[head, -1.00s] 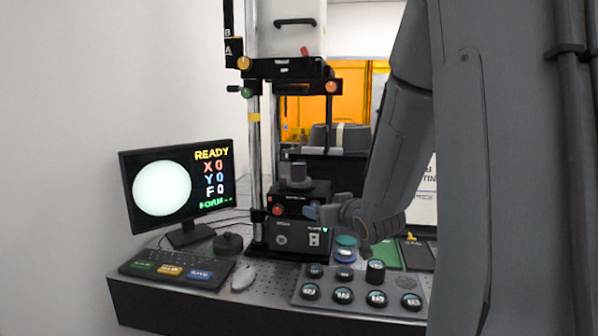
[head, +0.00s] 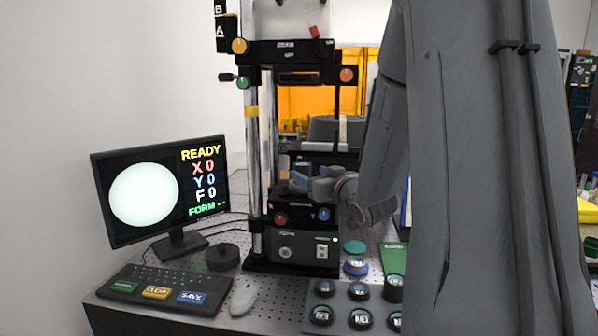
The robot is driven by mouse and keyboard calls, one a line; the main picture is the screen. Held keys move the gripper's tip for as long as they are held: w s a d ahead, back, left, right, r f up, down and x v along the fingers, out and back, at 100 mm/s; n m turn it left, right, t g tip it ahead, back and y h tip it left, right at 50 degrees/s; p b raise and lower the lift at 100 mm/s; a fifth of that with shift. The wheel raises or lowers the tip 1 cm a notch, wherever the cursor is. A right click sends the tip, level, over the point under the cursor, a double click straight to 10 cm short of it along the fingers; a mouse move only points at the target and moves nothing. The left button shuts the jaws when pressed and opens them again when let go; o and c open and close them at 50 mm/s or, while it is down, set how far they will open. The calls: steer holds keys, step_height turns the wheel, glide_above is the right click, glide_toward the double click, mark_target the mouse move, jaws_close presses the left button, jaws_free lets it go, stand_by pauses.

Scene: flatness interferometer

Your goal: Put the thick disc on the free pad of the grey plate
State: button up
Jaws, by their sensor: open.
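My gripper (head: 316,184) is open in front of the instrument's stage, between its posts and above the two-knob front block (head: 300,212). A small grey round piece (head: 303,170) shows just behind the fingers, mostly hidden; I cannot tell whether it touches them or is the thick disc. The grey plate (head: 340,303) is at the lower right with several dark round discs on it. A taller dark disc (head: 393,288) stands at its right, partly cut off by my arm. The plate's right part, and any free pad there, is hidden.
A blue round piece (head: 355,266) and a teal one (head: 354,247) lie behind the plate. The monitor (head: 160,192), keyboard (head: 160,290), black puck (head: 222,257) and mouse (head: 243,298) stand at the left. The instrument's bright column (head: 268,130) stands close to my gripper.

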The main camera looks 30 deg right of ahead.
mark_target(307, 169)
steer(key=shift+w+d+p, duration=0.25)
steer(key=shift+w+p, duration=0.05)
steer(key=shift+w, duration=0.35)
steer(key=shift+w+d+f+p, duration=0.1)
steer(key=shift+w+p, duration=0.5)
steer(key=shift+w, duration=0.55)
steer(key=shift+w+d+f+p, duration=0.1)
steer(key=shift+w+p, duration=0.45)
steer(key=shift+w, duration=0.6)
steer(key=c, duration=1.3)
steer(key=shift+c, duration=0.9)
steer(key=shift+r, duration=0.15)
